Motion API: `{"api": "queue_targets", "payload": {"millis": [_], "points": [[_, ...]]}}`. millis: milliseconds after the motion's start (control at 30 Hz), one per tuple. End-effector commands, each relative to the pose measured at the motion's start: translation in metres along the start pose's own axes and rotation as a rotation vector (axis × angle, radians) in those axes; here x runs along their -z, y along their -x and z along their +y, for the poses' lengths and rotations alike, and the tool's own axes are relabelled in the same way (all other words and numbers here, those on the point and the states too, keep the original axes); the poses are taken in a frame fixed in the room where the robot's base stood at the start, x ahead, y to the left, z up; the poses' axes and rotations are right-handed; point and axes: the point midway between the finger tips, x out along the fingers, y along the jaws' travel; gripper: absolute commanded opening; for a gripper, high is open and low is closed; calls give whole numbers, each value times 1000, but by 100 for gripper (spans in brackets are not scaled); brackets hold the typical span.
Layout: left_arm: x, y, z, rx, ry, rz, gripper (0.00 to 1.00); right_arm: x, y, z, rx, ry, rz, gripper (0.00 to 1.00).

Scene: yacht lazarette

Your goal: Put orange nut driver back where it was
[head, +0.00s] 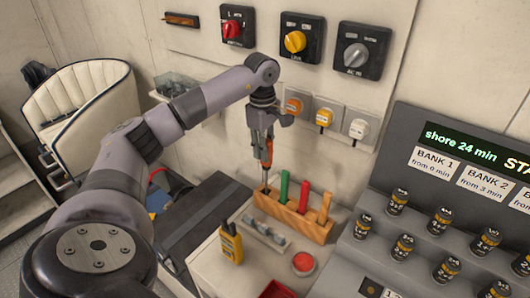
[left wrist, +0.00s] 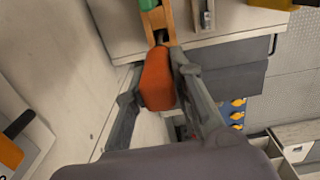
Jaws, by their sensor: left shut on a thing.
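My left gripper (head: 265,150) is shut on the orange nut driver (head: 264,143) and holds it upright, shaft down. The wrist view shows its orange handle (left wrist: 158,80) between the two fingers (left wrist: 157,62). The driver is over the left end of the wooden rack (head: 298,224). The shaft tip meets the rack's left end in the picture; I cannot tell whether it is in a hole. Green (head: 284,187), red (head: 304,196) and orange (head: 324,207) handles stand in the rack, right of the driver. My right gripper is not in view.
A tray of small metal parts (head: 264,232) lies before the rack. A yellow device (head: 231,243) and a red button (head: 303,263) are nearer. A display panel with batteries (head: 440,215) stands at right.

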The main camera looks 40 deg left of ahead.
Motion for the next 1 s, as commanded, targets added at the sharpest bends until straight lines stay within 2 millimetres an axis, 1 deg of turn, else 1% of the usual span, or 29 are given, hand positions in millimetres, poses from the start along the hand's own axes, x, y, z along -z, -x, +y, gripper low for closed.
{"api": "queue_targets", "payload": {"millis": [33,133,367,400,667,1000], "points": [[0,-7,-1,4,0,0,0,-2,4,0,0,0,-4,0],[1,-17,-1,2,0,0,0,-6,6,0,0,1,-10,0],[1,-21,-1,1,0,1,0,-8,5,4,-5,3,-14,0],[1,-22,-1,3,0,1,24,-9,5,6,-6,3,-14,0],[1,-21,-1,1,0,0,41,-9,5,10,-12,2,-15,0],[1,-18,0,-1,0,0,42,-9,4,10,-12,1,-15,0]]}}
